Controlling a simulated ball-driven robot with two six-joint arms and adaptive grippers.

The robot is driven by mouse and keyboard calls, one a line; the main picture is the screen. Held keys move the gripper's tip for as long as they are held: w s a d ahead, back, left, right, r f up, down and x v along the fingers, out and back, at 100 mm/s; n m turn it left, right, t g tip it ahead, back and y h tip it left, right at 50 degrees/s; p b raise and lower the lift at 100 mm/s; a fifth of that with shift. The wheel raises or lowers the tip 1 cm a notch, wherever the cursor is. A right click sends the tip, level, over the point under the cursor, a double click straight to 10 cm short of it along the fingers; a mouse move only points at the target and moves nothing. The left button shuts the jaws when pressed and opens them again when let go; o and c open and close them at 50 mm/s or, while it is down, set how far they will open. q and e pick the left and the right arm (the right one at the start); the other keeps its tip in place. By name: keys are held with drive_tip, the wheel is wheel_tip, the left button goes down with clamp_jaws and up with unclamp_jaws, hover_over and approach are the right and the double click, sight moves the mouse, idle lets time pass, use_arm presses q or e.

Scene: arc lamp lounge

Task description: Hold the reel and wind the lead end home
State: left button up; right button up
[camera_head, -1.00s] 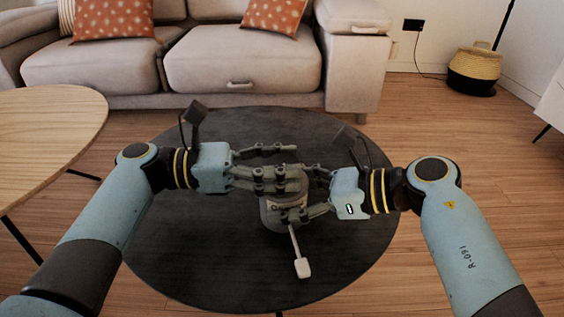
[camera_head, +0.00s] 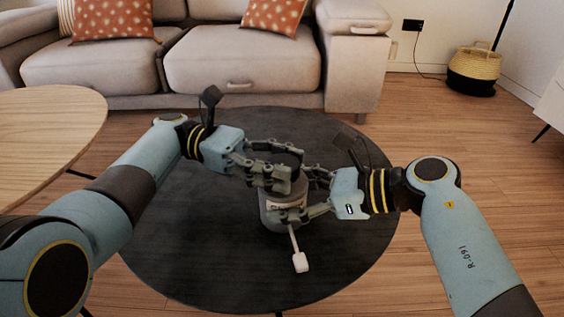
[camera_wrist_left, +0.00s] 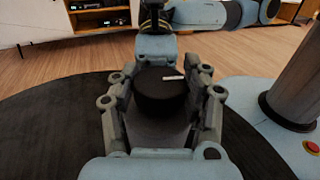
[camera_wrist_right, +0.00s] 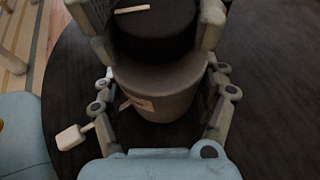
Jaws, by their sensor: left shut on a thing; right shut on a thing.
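The reel (camera_head: 270,218) stands upright on the dark round table (camera_head: 200,270). It has a grey body, shown in the right wrist view (camera_wrist_right: 160,95), and a black round top (camera_wrist_left: 160,97) with a pale bar mark. My left gripper (camera_head: 290,172) is shut on the black top. My right gripper (camera_head: 297,198) is shut on the grey body below it. The pale lead end (camera_head: 300,262) hangs out of the reel's front on a short lead and lies toward the table's near side; it also shows in the right wrist view (camera_wrist_right: 70,137). The fingers hide much of the reel.
A wooden table (camera_head: 45,130) stands at the left. A beige sofa (camera_head: 240,70) is behind the dark table. A woven basket (camera_head: 474,68) stands at the back right. The dark tabletop around the reel is clear.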

sight(281, 162)
use_arm(q)
drive_tip(key=shift+f+m+g+y, duration=0.1)
drive_tip(key=shift+m+g+y, duration=0.3)
drive_tip(key=shift+g, duration=0.2)
drive_tip(key=o, duration=1.2)
wheel_tip(281, 162, up, 10)
drive_tip(key=shift+r, duration=0.1)
